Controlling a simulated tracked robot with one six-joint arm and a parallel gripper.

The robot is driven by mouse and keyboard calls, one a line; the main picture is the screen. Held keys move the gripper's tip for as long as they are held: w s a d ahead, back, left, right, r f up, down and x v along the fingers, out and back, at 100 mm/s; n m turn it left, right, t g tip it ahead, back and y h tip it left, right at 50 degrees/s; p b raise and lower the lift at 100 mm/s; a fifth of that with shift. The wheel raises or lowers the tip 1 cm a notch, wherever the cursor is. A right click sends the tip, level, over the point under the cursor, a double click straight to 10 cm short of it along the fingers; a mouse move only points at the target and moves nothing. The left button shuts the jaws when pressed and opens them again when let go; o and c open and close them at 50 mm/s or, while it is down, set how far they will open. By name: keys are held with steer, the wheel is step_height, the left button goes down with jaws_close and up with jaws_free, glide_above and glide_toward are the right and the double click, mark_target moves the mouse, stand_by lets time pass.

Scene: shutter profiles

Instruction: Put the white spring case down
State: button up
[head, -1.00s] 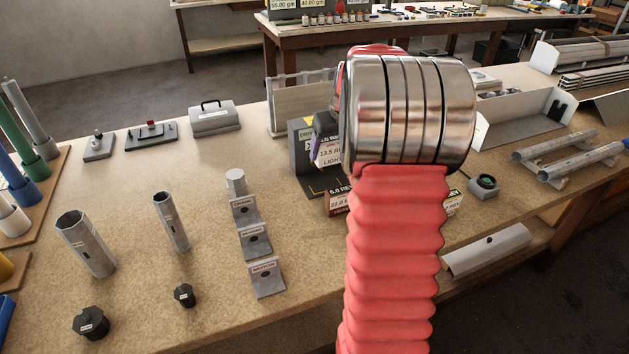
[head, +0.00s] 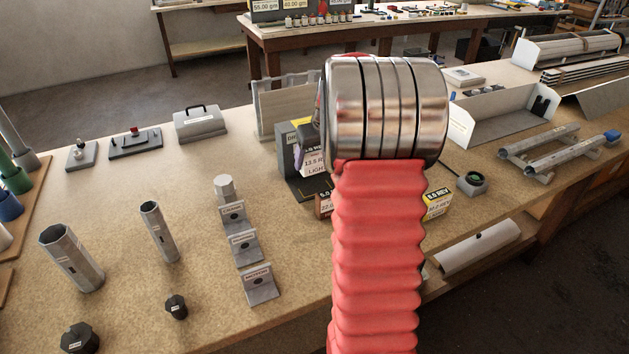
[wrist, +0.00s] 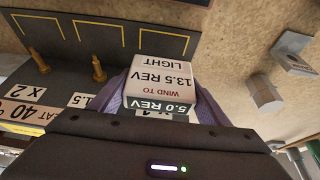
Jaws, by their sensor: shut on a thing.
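The white spring case (wrist: 160,82) shows in the wrist view between the purple fingers of my gripper (wrist: 163,88). Its printed face reads "13.5 REV", "WIND TO" and "LIGHT", upside down in the picture. My gripper is shut on it. A dark stand (wrist: 85,35) with yellow-outlined bays and brass pegs lies beside the case in the wrist view. I cannot tell whether the case touches anything beneath it.
In the head view a yellow-labelled case (head: 437,204) and a brown-labelled case (head: 323,205) stand close to my arm. Three grey brackets (head: 243,246) and upright metal tubes (head: 72,258) stand at left. The bench (head: 125,190) has bare room between the tubes and the grey box (head: 200,124).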

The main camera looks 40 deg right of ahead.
mark_target(316, 172)
steer(key=shift+f, duration=0.95)
steer(key=shift+f, duration=2.5)
steer(key=shift+f, duration=0.1)
steer(key=o, duration=1.2)
steer(key=shift+o, duration=0.2)
steer(key=v, duration=1.2)
